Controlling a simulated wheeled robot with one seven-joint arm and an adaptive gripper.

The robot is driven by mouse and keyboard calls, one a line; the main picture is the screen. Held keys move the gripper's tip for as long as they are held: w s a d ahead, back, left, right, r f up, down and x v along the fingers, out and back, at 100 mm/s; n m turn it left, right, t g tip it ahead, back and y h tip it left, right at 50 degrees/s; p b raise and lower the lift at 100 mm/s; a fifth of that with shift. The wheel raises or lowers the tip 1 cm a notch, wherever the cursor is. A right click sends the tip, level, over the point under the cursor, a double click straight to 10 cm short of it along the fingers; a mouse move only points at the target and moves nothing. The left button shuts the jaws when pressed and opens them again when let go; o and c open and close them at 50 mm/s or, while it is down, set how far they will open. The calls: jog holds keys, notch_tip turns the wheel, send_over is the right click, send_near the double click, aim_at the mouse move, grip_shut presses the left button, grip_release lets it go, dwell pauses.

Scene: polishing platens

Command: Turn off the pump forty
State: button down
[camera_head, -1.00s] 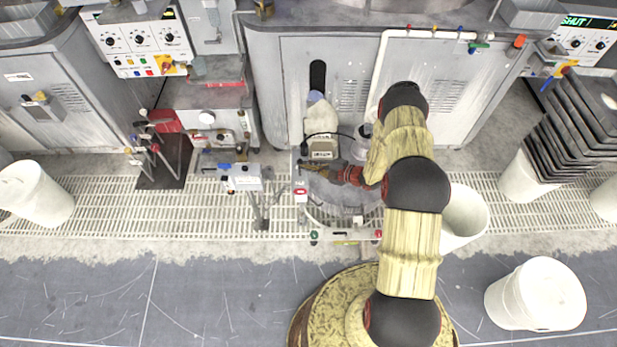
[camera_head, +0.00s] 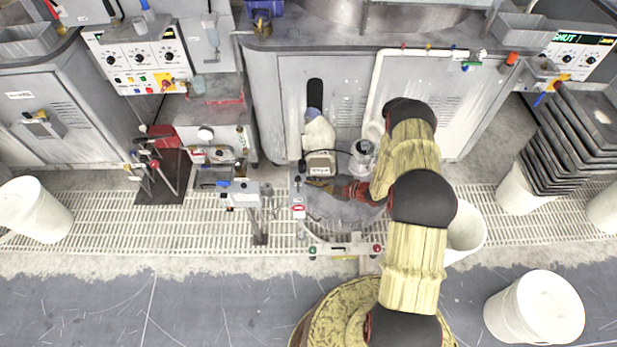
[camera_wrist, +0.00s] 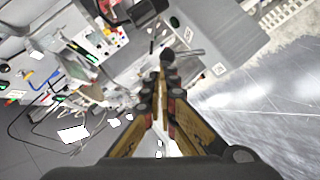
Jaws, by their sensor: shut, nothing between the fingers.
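A small beige box-shaped unit (camera_head: 319,163) stands on the floor platform in front of the grey cabinet. It may be the pump; its label is too small to read, and I cannot make out a switch on it. A white bottle-like container (camera_head: 319,135) stands behind it, and a clear cylindrical vessel (camera_head: 362,158) stands to its right. My gripper (camera_head: 312,184) is shut and empty, pointing left just in front of the beige unit. I cannot tell whether it touches anything. In the wrist view my gripper's fingers (camera_wrist: 167,68) are together.
A small white box on a stand (camera_head: 243,193) is left of my gripper. A red-marked button post (camera_head: 298,210) is close by. Control panels stand at back left (camera_head: 140,58) and back right (camera_head: 577,52). White buckets (camera_head: 535,307) stand on the floor. Open floor lies in front.

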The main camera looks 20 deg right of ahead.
jog(key=w+r+p+v, duration=0.1)
jog(key=v, duration=1)
jog(key=shift+p, duration=0.3)
jog(key=shift+d, duration=0.1)
